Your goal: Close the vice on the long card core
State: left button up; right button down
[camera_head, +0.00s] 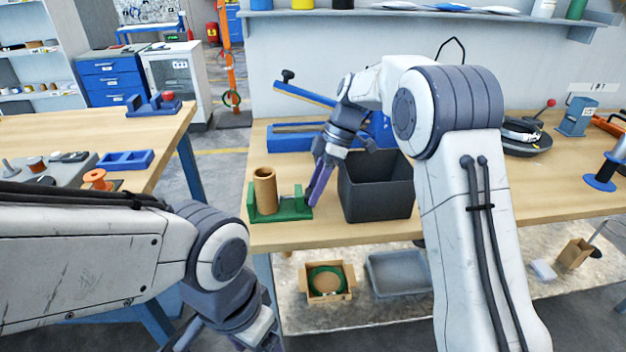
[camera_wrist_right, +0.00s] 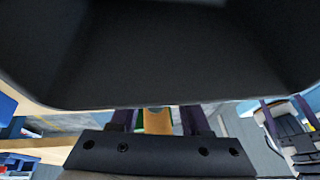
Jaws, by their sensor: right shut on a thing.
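The long card core (camera_head: 264,190), a brown tube, stands upright in the green vice (camera_head: 293,211) at the front left of the bench. A green upright of the vice shows on each side of the core. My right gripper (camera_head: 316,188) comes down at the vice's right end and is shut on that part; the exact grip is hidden. In the right wrist view, the core (camera_wrist_right: 157,122) shows tan between the two dark fingers, with a little green beside it. My left gripper (camera_head: 250,335) is low at the bottom edge, partly cut off, its fingers unclear.
A black open bin (camera_head: 376,200) stands just right of the vice and fills much of the right wrist view. A blue device with a long lever (camera_head: 305,95) is behind. Another table (camera_head: 90,130) with blue trays is at left. Bare bench lies in front.

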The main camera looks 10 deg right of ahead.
jog(key=shift+c, duration=1.9)
grip_release()
jog(key=p+v, duration=0.2)
jog(key=v, duration=0.8)
jog(key=shift+d+r, duration=0.15)
jog(key=shift+r, duration=0.1)
jog(key=shift+w, duration=0.1)
